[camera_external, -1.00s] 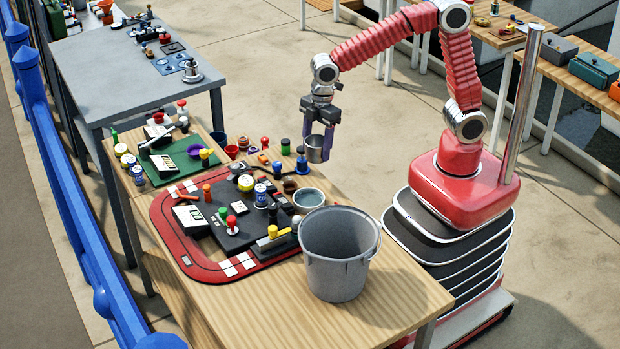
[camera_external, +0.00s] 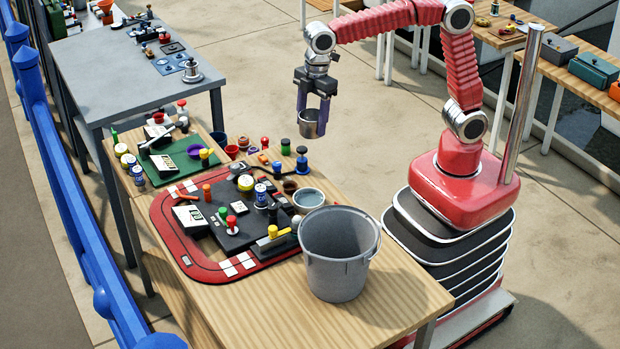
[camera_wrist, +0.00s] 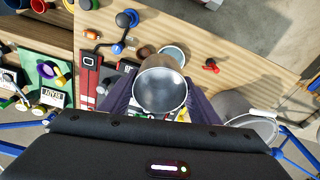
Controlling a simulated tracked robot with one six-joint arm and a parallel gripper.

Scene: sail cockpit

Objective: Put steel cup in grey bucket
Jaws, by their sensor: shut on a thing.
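The steel cup (camera_external: 310,124) is a small shiny metal cup, held in the air above the far edge of the wooden table. My gripper (camera_external: 314,112) is shut on it, with its purple fingers on either side. In the wrist view the cup (camera_wrist: 161,88) shows its open mouth and looks empty. The grey bucket (camera_external: 338,262) stands upright at the near right of the table, with its open top up and its handle hanging on the side. The cup is apart from the bucket, beyond it and higher. In the wrist view the bucket (camera_wrist: 262,128) is partly hidden by my gripper body.
A red track board (camera_external: 180,238) with several knobs and cans lies left of the bucket. A shallow round bowl (camera_external: 308,198) sits just behind the bucket. A blue-black knob piece (camera_external: 302,160) stands near the table's far edge. Bare wood lies right of the bucket.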

